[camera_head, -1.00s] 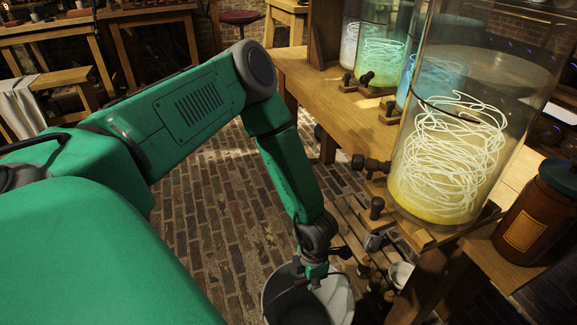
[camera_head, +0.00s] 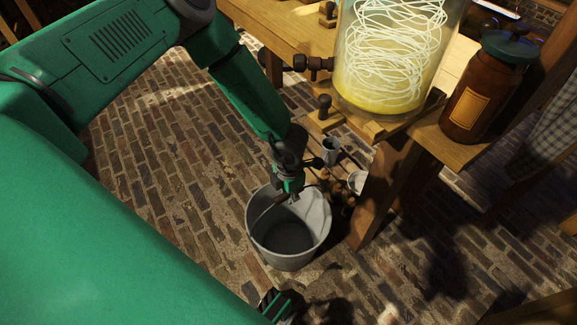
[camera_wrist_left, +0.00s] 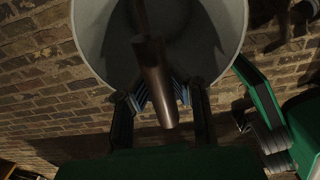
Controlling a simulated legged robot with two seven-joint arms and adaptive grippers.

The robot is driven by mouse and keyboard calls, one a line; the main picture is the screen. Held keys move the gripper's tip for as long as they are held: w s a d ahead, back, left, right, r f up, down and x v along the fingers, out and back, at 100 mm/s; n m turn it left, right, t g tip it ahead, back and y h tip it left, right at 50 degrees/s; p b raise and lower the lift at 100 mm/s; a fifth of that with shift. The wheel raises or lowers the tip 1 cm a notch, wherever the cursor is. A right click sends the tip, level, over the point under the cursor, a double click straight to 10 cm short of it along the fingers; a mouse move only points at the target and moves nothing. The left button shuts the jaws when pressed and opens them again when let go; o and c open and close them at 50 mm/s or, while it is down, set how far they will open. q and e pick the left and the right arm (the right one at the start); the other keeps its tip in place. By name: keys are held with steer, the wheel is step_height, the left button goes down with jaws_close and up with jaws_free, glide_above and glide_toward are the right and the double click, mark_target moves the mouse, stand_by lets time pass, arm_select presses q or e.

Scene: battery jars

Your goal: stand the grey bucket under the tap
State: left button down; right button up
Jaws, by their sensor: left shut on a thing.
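The grey bucket (camera_head: 318,222) shows open-topped in the head view, left of the bench leg. I cannot tell whether its base touches the brick floor. My left gripper (camera_head: 290,190) is over its rim. In the left wrist view this gripper (camera_wrist_left: 160,95) is shut on the bucket's dark brown handle grip (camera_wrist_left: 154,75), with the bucket wall (camera_wrist_left: 90,30) behind.
The wooden bench (camera_head: 425,150) bears the jar and a brown bottle (camera_head: 490,90). Its leg (camera_head: 385,195) stands right of the bucket. A small grey cup (camera_head: 330,150) and a white vessel (camera_head: 356,182) are behind the bucket. Brick floor (camera_head: 160,200) to the left is clear.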

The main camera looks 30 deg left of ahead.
stand_by(0.3)
arm_select(q)
steer(key=c, duration=1.6)
jaws_free()
